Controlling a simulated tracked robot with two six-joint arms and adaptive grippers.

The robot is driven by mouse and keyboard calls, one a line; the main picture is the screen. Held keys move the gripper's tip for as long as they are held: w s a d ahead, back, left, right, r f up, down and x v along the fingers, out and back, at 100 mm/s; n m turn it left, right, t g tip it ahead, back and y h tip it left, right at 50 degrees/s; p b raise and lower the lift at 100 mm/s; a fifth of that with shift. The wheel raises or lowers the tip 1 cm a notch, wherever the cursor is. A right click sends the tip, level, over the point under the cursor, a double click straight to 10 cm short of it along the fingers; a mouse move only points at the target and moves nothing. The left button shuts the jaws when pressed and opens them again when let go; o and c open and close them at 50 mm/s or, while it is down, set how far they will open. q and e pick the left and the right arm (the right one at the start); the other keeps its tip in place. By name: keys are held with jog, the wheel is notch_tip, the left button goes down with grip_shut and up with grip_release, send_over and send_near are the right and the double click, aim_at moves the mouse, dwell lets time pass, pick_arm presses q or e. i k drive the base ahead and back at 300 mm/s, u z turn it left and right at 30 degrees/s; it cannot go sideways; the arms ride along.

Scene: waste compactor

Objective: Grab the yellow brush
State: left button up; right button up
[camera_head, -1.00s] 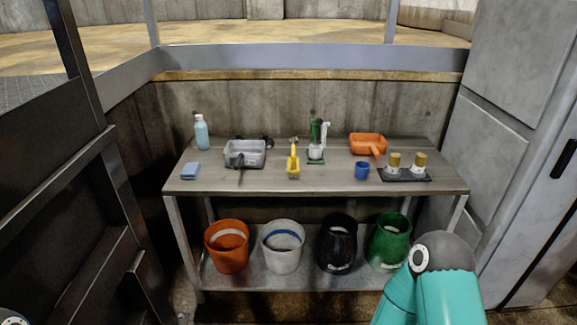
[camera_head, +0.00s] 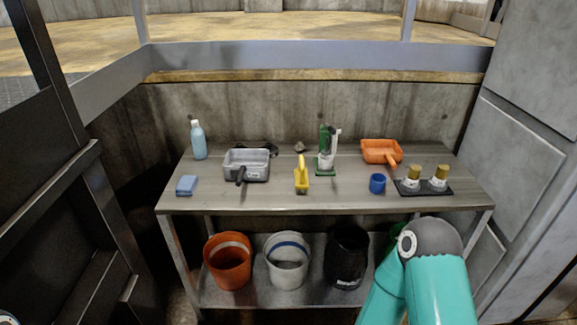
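The yellow brush (camera_head: 302,178) lies on the grey workbench (camera_head: 240,202), near its middle, with its handle pointing toward the back. Nothing covers it. It lies between the grey dustpan and the green-and-white item. Neither of my grippers shows in the head view. A teal link of my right arm shows at the lower right, below and in front of the bench. Only a small bit of my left arm shows at the bottom left corner.
On the bench are a blue bottle (camera_head: 198,140), blue sponge (camera_head: 187,185), grey dustpan (camera_head: 246,164), green-and-white item (camera_head: 326,150), orange dustpan (camera_head: 381,151), blue cup (camera_head: 377,184) and gold-topped pieces (camera_head: 412,175). Buckets (camera_head: 228,262) stand below. A dark frame (camera_head: 50,200) is left, grey cabinets (camera_head: 530,150) right.

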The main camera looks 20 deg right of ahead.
aim_at(301, 174)
jog(key=i, duration=1.1)
jog(key=z, duration=0.1)
